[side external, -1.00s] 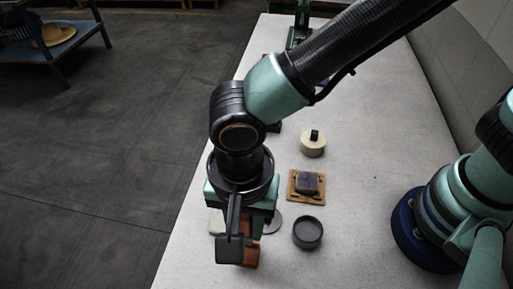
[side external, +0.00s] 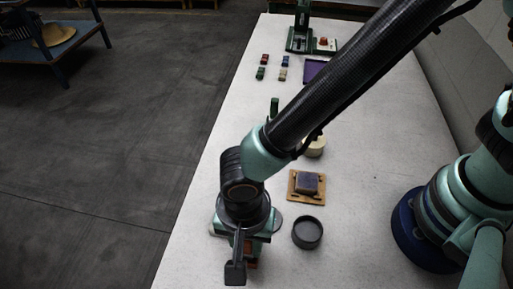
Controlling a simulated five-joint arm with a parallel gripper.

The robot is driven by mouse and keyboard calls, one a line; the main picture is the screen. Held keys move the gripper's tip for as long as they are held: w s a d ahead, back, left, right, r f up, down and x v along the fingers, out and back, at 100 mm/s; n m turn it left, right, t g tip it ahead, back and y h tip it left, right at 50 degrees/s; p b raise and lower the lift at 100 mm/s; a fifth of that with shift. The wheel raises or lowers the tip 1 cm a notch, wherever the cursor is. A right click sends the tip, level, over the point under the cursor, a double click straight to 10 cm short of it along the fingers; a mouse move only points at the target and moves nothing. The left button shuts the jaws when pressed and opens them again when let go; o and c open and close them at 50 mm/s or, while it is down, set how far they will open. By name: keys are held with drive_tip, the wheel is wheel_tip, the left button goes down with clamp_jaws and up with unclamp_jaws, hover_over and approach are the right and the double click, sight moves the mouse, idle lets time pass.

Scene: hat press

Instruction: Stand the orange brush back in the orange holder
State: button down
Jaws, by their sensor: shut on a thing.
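My gripper (side external: 241,265) is at the near end of the white table, pointing down, with one dark finger facing the camera. It is shut on an orange piece, which I take to be the orange brush (side external: 248,246); only a sliver shows beside the finger. More orange (side external: 253,264) shows low behind the finger; it may be the orange holder, but I cannot tell it from the brush. The other finger, the brush's lower end and any contact with the holder are hidden.
A dark round dish (side external: 307,232) stands just right of the gripper. Behind it are a wooden tray (side external: 293,199) with a purple-grey block (side external: 308,182) and a cream round pot (side external: 315,148). Small coloured blocks (side external: 284,74) and a green press (side external: 299,38) stand far back.

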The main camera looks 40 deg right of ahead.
drive_tip(key=c, duration=0.6)
unclamp_jaws()
drive_tip(key=shift+f, duration=0.1)
drive_tip(key=shift+c, duration=0.2)
wheel_tip(320, 180, up, 12)
drive_tip(key=shift+f, duration=0.1)
drive_tip(key=shift+w+d+r, duration=0.15)
drive_tip(key=shift+w+r, duration=0.05)
drive_tip(key=shift+r, duration=0.1)
drive_tip(key=w+d+r+n+t+y, duration=0.15)
drive_tip(key=w+d+r+n, duration=0.35)
drive_tip(key=d, duration=0.6)
drive_tip(key=w+d+r+n+t, duration=0.15)
drive_tip(key=w+d+r, duration=0.35)
drive_tip(key=d, duration=0.7)
drive_tip(key=d+n+t+h, duration=0.1)
drive_tip(key=d+n+t, duration=0.1)
drive_tip(key=d, duration=0.8)
drive_tip(key=shift+s+d+t, duration=0.25)
drive_tip(key=shift+t, duration=0.05)
drive_tip(key=shift+n+h, duration=0.25)
